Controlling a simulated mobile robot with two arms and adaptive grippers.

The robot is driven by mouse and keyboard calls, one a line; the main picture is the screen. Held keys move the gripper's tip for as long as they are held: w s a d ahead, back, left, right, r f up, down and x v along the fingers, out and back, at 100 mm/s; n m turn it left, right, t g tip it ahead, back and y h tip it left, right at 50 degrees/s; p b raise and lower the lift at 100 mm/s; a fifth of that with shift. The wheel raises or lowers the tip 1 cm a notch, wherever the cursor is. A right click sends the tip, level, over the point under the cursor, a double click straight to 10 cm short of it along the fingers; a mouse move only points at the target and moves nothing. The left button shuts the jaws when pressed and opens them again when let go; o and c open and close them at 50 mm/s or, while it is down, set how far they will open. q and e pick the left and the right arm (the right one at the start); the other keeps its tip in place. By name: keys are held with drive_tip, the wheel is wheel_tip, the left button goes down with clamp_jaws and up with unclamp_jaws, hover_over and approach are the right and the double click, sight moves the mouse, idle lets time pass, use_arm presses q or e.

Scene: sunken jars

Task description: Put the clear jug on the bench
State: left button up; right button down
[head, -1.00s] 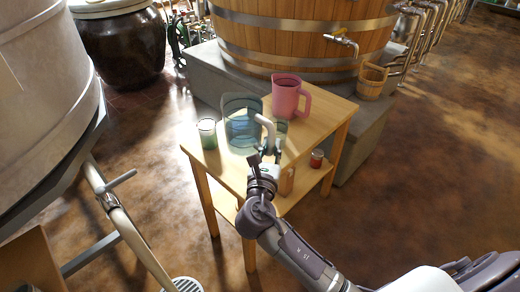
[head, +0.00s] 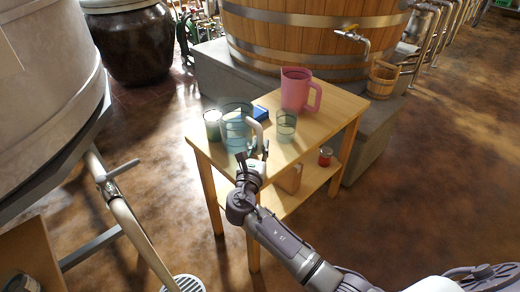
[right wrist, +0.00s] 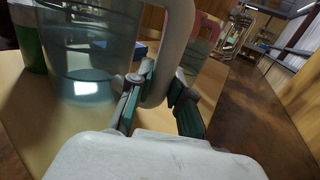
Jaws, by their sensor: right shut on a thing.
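The clear jug (head: 234,132), bluish and see-through with a pale grey handle, is upright at the left part of the small wooden bench (head: 297,154). It is on the top or barely above it; I cannot tell which. My right gripper (head: 255,158) is shut on the jug's handle from the near side. In the right wrist view the fingers (right wrist: 160,88) close around the lower handle, and the jug (right wrist: 88,60) stands to their left. My left gripper is not in view.
A green glass (head: 212,125) stands left of the jug, close to it. A clear glass (head: 286,127), a blue box (head: 260,113) and a pink jug (head: 296,90) stand to its right and behind. A red jar (head: 325,156) is on the lower shelf. The bench top's front right is clear.

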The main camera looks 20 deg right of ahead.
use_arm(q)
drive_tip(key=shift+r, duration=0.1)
use_arm(e)
drive_tip(key=shift+r, duration=0.15)
drive_tip(key=c, duration=1.5)
unclamp_jaws()
drive_tip(key=shift+f, duration=0.25)
drive_tip(key=shift+c, duration=0.2)
drive_tip(key=o, duration=0.5)
drive_tip(key=shift+c, duration=0.2)
drive_tip(key=shift+r, duration=0.1)
use_arm(q)
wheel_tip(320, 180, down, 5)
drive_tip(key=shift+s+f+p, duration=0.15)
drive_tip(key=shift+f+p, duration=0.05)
drive_tip(key=shift+p, duration=0.6)
use_arm(e)
drive_tip(key=v, duration=1.2)
